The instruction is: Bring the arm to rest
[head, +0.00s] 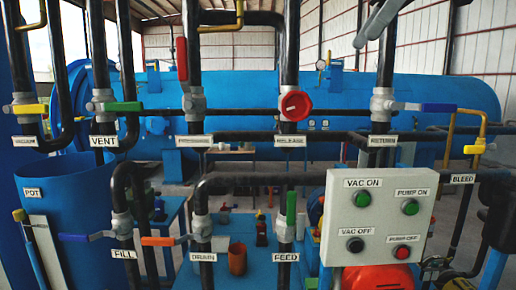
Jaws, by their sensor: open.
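My gripper (367,37) shows only in part at the top right of the head view, as two pale grey fingers pointing down and left. They are apart with nothing visible between them. The rest of my arm is out of the frame. The fingers appear in front of the upper part of the black pipe at the right, above the valve with the blue handle (438,107). I cannot tell how far they are from the pipe.
Black pipes carry a red wheel (295,105) and several levers, including green (123,106), yellow (29,109) and orange (158,241). A grey control box (378,218) stands at the lower right. A blue pot (60,195) stands left; a large blue autoclave (340,93) lies behind.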

